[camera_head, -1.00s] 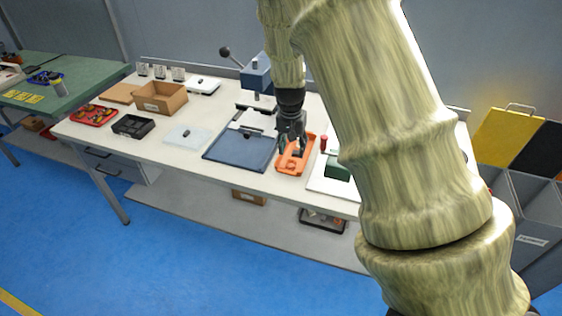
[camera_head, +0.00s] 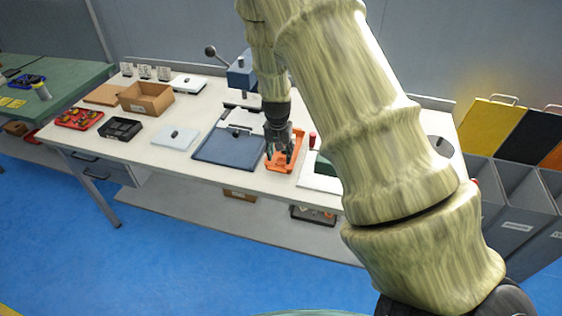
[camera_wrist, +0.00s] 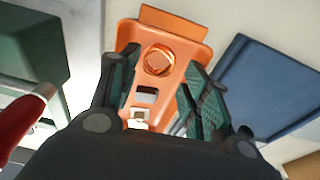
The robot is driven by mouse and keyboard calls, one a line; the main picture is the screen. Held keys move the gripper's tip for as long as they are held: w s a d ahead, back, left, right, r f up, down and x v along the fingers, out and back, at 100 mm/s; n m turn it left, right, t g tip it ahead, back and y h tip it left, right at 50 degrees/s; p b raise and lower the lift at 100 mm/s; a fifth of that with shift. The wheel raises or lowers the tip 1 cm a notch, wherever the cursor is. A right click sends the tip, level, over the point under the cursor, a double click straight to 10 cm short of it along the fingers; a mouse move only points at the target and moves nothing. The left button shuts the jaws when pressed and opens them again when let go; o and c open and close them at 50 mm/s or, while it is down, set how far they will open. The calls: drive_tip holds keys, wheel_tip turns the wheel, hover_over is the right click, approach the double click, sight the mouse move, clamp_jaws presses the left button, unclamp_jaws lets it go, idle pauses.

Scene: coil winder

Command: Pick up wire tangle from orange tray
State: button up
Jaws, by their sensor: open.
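The orange tray (camera_head: 287,159) lies on the white workbench, right of the blue mat. It also shows in the wrist view (camera_wrist: 189,51), below my gripper. The wire tangle (camera_wrist: 158,61) is a copper-coloured ring-shaped coil in the tray's far part in the wrist view. In the head view the tangle is too small to make out. My gripper (camera_wrist: 165,85) is open and empty above the tray, its two fingers spread on either side of it. The tangle shows beyond and between the fingertips, apart from them.
The blue mat (camera_head: 228,150) lies left of the tray. A green block (camera_wrist: 35,45) stands on the other side, with a red-handled object (camera_wrist: 22,120) near it. A cardboard box (camera_head: 147,100) and a black bin (camera_head: 120,129) stand further left. The white bench (camera_head: 150,170) has bare patches.

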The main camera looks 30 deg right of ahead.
sight(281, 161)
drive_tip(key=shift+d+f+p, duration=0.2)
drive_tip(key=shift+f+p, duration=0.15)
drive_tip(key=shift+f, duration=1.2)
drive_tip(key=c, duration=0.6)
drive_tip(key=shift+r, duration=0.1)
